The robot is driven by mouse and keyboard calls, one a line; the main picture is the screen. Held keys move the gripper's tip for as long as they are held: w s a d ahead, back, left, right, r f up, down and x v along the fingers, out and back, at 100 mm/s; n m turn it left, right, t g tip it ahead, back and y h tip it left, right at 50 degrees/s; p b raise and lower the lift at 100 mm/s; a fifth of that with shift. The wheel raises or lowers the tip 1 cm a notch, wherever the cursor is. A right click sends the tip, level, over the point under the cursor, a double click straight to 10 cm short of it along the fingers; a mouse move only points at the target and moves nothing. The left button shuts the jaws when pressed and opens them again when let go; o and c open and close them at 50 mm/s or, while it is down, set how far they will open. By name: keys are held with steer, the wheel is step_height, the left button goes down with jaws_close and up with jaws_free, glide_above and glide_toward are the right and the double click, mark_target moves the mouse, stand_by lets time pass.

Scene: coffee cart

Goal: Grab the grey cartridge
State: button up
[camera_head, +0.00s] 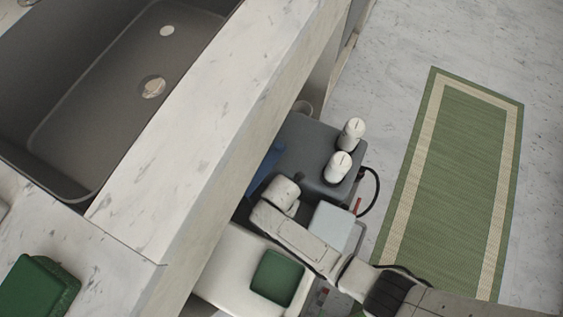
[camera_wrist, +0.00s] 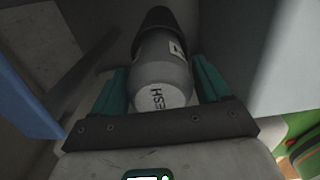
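The grey cartridge (camera_wrist: 163,75) shows in the wrist view as a grey cylinder with a dark top end and dark lettering on its pale near end. My gripper (camera_wrist: 162,68) has its two teal fingers on either side of the cartridge, one left and one right. The fingers lie very close to its sides; whether they press on it cannot be told. In the head view my arm reaches from the lower right to the cart beside the counter. My fingers and the cartridge are hidden there.
A blue panel (camera_wrist: 27,92) stands close on the left, and a pale wall (camera_wrist: 258,50) on the right. In the head view, a grey box (camera_head: 318,155) with two white knobs, a pale blue box (camera_head: 333,223) and a green pad (camera_head: 278,278) surround my arm. The counter (camera_head: 205,140) overhangs left.

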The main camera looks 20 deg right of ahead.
steer(key=c, duration=0.9)
steer(key=shift+c, duration=0.3)
steer(key=shift+r, duration=0.1)
